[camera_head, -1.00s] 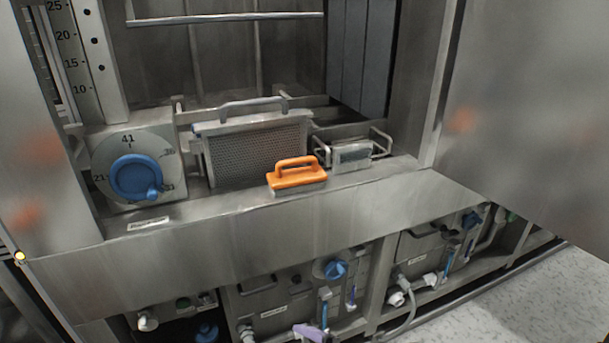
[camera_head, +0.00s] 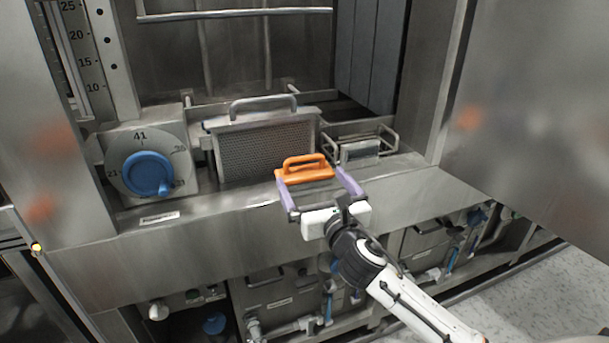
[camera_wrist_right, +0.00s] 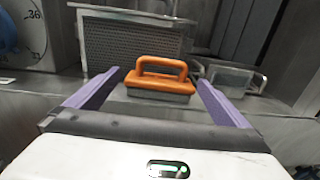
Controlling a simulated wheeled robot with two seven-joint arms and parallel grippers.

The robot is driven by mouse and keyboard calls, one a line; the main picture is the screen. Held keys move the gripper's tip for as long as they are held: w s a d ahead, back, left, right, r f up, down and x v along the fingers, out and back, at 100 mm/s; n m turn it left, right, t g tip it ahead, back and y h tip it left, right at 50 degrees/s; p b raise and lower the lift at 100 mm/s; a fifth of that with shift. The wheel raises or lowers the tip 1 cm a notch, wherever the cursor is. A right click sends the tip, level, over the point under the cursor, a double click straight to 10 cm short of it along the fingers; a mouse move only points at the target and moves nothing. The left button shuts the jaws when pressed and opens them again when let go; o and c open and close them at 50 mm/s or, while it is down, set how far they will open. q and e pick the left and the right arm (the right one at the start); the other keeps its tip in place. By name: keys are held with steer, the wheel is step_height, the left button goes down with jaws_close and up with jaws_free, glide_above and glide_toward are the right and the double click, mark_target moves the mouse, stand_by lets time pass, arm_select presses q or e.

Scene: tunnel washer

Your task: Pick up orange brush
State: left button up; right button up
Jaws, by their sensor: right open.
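The orange brush (camera_head: 305,172) stands upright on the steel ledge, its loop handle on top and a grey base below. In the right wrist view the brush (camera_wrist_right: 160,76) is centred between and beyond the purple fingers. My right gripper (camera_head: 317,180) is open, its two fingers apart on either side of the brush's near side. In the wrist view my right gripper (camera_wrist_right: 155,88) holds nothing, and whether the fingers touch the brush is not clear. My left gripper is not in view.
A perforated filter basket (camera_head: 264,148) with a handle stands just behind the brush. A small wire-framed holder (camera_head: 362,150) sits to its right. A dial with a blue knob (camera_head: 147,174) is at the left. The steel ledge (camera_head: 228,204) is bare left of the brush.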

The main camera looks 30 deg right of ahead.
mark_target(308, 177)
steer(key=x, duration=0.5)
steer(key=shift+w+d+r, duration=0.1)
steer(key=shift+w+d, duration=0.1)
steer(key=shift+d, duration=0.15)
steer(key=c, duration=1.2)
